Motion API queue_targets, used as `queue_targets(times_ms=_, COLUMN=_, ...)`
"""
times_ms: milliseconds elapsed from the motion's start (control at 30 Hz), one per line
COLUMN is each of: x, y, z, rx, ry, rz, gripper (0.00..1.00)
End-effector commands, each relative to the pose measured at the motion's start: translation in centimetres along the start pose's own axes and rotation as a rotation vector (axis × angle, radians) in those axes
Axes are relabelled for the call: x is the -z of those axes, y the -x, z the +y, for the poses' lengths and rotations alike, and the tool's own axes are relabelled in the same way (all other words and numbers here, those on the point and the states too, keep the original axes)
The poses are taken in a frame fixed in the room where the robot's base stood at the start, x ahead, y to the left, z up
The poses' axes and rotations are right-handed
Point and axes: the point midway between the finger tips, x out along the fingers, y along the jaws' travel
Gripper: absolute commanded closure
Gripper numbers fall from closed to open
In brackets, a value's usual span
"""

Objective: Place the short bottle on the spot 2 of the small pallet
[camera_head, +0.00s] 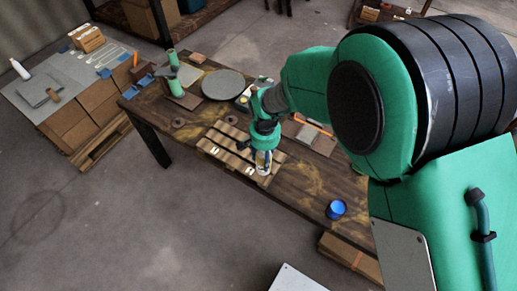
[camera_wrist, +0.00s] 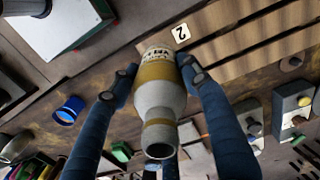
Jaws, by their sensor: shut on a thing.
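The short bottle, pale grey with yellow-brown bands and a printed label, is between my gripper's fingers; it shows in the wrist view (camera_wrist: 158,100) with its open mouth toward the camera. In the head view the bottle (camera_head: 263,162) hangs below my gripper (camera_head: 265,148), over the right part of the small wooden pallet (camera_head: 232,138). My gripper (camera_wrist: 160,76) is shut on the bottle. The slatted pallet also shows in the wrist view (camera_wrist: 240,42), with a white tag marked 2 (camera_wrist: 181,33) just beyond the bottle's base. Whether the bottle touches the pallet I cannot tell.
The pallet lies on a dark wooden table (camera_head: 300,185). A blue cup (camera_head: 336,209) stands to the right, near the front edge. A round grey plate (camera_head: 223,84) and green cylinders (camera_head: 177,87) are farther back. A grey-topped stack of boxes (camera_head: 90,105) stands at left.

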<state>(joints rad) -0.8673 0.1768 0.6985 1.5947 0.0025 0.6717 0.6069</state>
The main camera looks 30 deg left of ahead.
Motion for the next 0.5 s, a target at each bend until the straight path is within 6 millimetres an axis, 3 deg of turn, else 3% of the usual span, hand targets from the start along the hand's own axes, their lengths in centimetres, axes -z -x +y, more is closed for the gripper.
queue_targets(times_ms=300, x=4.7, y=-0.6, z=-3.0, rx=0.001, ry=0.0, rz=0.002, gripper=0.92)
queue_targets(times_ms=500, x=6.2, y=-0.7, z=-4.0, rx=0.001, ry=0.0, rz=0.001, gripper=0.92)
